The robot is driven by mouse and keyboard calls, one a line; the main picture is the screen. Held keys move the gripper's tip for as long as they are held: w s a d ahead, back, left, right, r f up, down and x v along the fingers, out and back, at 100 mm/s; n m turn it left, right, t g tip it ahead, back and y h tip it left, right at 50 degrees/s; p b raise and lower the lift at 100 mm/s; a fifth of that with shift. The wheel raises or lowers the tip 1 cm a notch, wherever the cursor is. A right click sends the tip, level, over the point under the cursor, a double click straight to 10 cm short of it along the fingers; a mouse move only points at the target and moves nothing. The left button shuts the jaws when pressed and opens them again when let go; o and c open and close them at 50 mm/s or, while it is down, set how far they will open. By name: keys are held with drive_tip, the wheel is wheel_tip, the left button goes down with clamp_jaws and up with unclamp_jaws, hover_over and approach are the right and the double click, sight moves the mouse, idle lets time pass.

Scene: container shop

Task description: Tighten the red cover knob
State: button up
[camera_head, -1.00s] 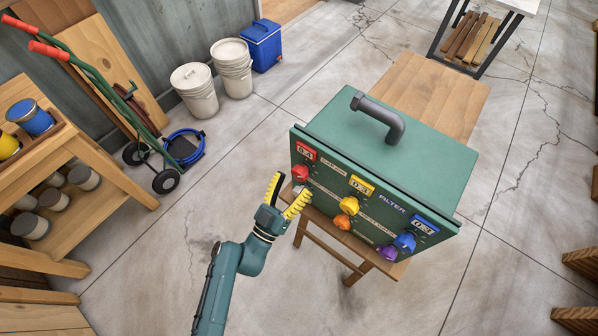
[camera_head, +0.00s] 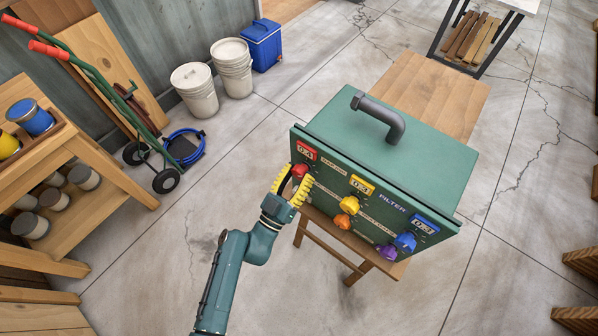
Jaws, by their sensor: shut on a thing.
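The green filter box (camera_head: 400,157) stands on a wooden table, with a row of coloured knobs on its near face. The red knob (camera_head: 300,170) is at the left end of that face, under a red label plate. My gripper (camera_head: 298,174) is at this knob, with a yellow-padded finger on either side, shut on it. The fingers hide part of the red knob and the pale knob below it.
A yellow knob (camera_head: 349,203), an orange knob (camera_head: 341,221), a blue knob (camera_head: 405,241) and a purple knob (camera_head: 387,252) stick out to the right. Floor left of the table is open.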

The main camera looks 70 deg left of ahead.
drive_tip(key=shift+m, duration=0.4)
drive_tip(key=m+t+h, duration=0.1)
drive_tip(key=m, duration=0.2)
drive_tip(key=m+t+h+p, duration=0.1)
drive_tip(key=m+h, duration=0.1)
drive_tip(key=m, duration=0.1)
drive_tip(key=shift+m+t+h+p, duration=0.2)
drive_tip(key=shift+m+h, duration=0.5)
drive_tip(key=shift+m, duration=0.75)
drive_tip(key=shift+m+t+h+p, duration=0.15)
drive_tip(key=shift+m+h, duration=0.55)
drive_tip(key=shift+m, duration=1.05)
drive_tip(key=o, duration=1.2)
